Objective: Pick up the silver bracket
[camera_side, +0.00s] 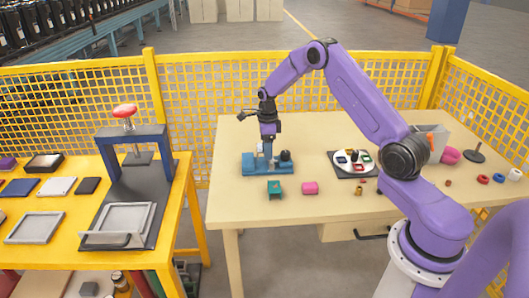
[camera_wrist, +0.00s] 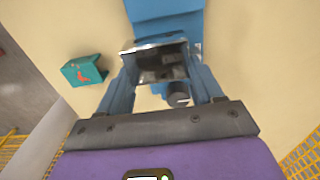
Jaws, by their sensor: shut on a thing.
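The silver bracket (camera_wrist: 155,45) shows in the wrist view as a shiny metal piece with a dark hollow, between the two blue fingers of my gripper (camera_wrist: 158,68). My gripper is shut on it. In the side view my gripper (camera_side: 267,150) points straight down over the blue fixture (camera_side: 255,168) on the beige table. The bracket is small there and mostly hidden by the fingers. The blue fixture also shows in the wrist view (camera_wrist: 165,12), just beyond the bracket. I cannot tell whether the bracket still touches the fixture.
A round white tray (camera_side: 343,159) of coloured parts lies further right. Yellow mesh fence (camera_side: 210,95) runs behind.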

